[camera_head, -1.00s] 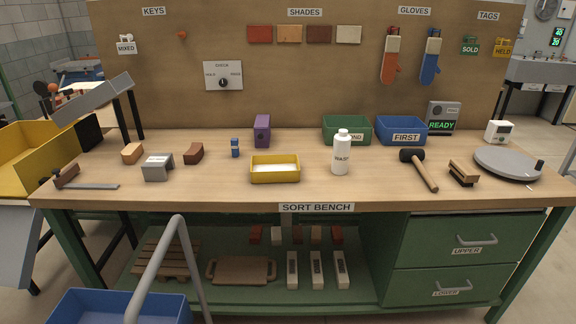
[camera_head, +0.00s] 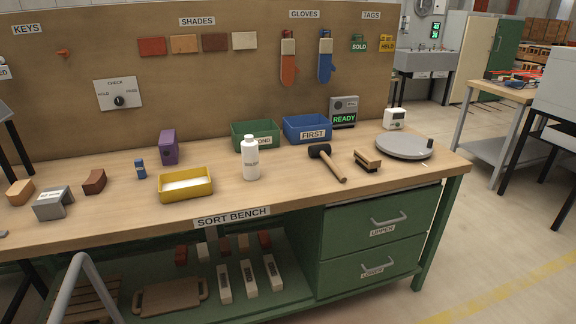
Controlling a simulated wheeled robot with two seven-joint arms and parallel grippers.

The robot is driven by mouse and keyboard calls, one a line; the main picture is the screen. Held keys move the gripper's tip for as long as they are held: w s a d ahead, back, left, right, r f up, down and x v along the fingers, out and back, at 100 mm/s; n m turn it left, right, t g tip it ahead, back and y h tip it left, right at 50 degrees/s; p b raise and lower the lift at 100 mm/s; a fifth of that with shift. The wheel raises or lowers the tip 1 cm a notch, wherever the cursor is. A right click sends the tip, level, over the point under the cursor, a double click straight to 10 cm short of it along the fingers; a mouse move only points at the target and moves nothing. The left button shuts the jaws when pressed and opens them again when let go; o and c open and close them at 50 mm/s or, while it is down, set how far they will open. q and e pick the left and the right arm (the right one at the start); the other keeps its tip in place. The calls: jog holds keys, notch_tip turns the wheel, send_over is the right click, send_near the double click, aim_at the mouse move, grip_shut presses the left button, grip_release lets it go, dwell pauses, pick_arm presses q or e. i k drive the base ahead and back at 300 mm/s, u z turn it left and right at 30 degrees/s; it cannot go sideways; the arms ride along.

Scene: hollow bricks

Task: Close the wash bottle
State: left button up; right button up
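The wash bottle (camera_head: 250,159) is a white bottle with a narrower white top, standing upright on the sort bench (camera_head: 290,195). It stands in front of the green bin and to the right of the yellow tray. Its label is partly turned away, and I cannot tell from here whether its top is open or closed. Neither of my grippers shows in the head view.
Near the bottle are a yellow tray (camera_head: 186,197), a green bin (camera_head: 236,129), a blue bin (camera_head: 288,139), a black-headed mallet (camera_head: 333,168), a brush (camera_head: 367,162) and a grey turntable (camera_head: 404,148). Bench top in front of the bottle is clear. Open floor (camera_head: 500,250) lies right of the bench.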

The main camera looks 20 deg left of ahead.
aim_at(250, 152)
jog(key=z, duration=0.85)
jog(key=i, duration=1.8)
jog(key=u, duration=3.3)
